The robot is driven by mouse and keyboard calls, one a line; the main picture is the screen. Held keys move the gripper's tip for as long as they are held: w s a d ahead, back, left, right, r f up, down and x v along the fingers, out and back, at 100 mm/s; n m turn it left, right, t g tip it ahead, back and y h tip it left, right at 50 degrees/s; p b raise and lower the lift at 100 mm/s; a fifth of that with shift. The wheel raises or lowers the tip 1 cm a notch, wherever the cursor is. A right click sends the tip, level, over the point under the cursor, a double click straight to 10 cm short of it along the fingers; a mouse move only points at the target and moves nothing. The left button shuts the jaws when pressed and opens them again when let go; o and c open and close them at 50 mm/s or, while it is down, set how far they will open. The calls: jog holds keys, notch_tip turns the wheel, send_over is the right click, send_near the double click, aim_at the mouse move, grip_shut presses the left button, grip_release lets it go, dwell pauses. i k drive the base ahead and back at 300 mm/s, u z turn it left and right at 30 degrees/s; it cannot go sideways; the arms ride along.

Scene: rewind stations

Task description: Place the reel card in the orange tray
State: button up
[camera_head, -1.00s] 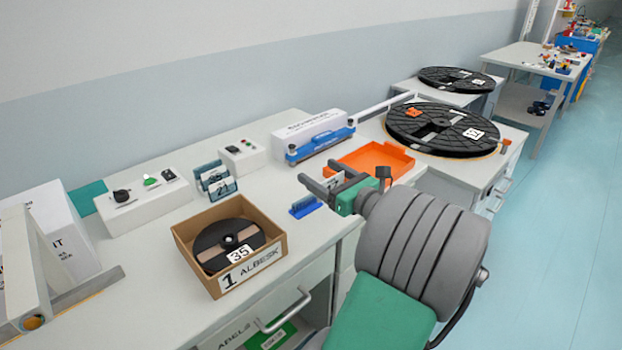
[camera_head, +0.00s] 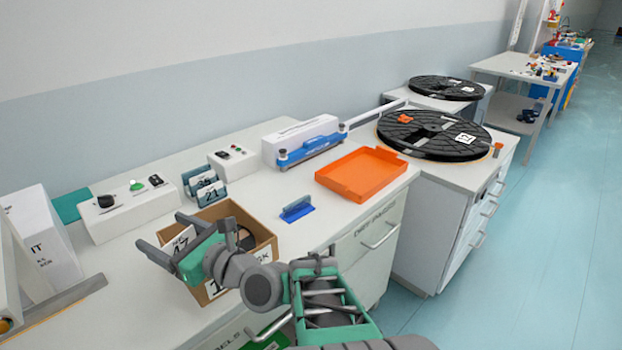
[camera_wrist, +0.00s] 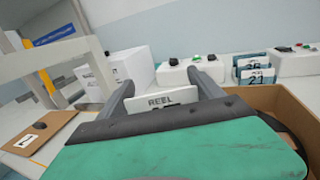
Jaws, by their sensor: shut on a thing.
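The reel card (camera_head: 181,241) is a white card with dark print, held between the two grey fingers of my gripper (camera_head: 160,232). In the wrist view the card (camera_wrist: 172,98) shows the word REEL between the fingers (camera_wrist: 163,85), its lower part hidden by my gripper's body. My gripper is shut on it, above the left part of the cardboard box. The orange tray (camera_head: 347,187) lies empty on the bench to the right, well apart from my gripper.
The cardboard box (camera_head: 262,250) holds a black reel, partly hidden by my arm. A blue card holder (camera_head: 192,190) with numbered cards stands behind it. A small blue stand (camera_head: 297,210) sits between box and tray. A blue-and-white device (camera_head: 312,150) stands behind the tray.

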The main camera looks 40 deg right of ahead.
aim_at(376, 181)
jog(key=u, duration=2.5)
jog(key=k, duration=1.65)
jog(key=z, duration=1.95)
